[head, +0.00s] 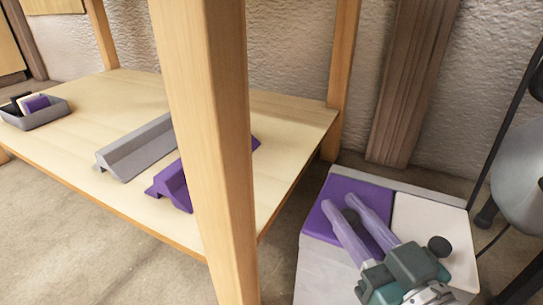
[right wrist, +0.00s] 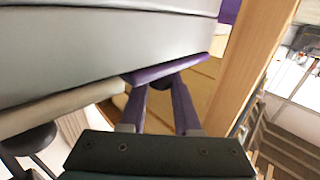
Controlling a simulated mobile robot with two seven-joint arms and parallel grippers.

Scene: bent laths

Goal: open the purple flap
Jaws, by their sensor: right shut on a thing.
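The purple flap (head: 345,186) is a flat panel on the pale box at the lower right of the head view, beside a white flap (head: 430,222). It looks level with the white one. In the right wrist view the purple flap (right wrist: 170,68) shows nearly edge-on. My right gripper (head: 341,204) reaches over it with two pale purple fingers. They are shut on a dark knob (right wrist: 162,82) at the purple flap, seen between the fingertips in the wrist view. The fingers and hand cover part of the flap. My left gripper is not in view.
The white flap carries a black knob (head: 439,246). A wooden table (head: 110,192) with a thick post (head: 205,130) stands left of the box. On it lie a grey lath (head: 135,150), a purple lath (head: 172,187) and a grey tray (head: 40,118) with small blocks.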

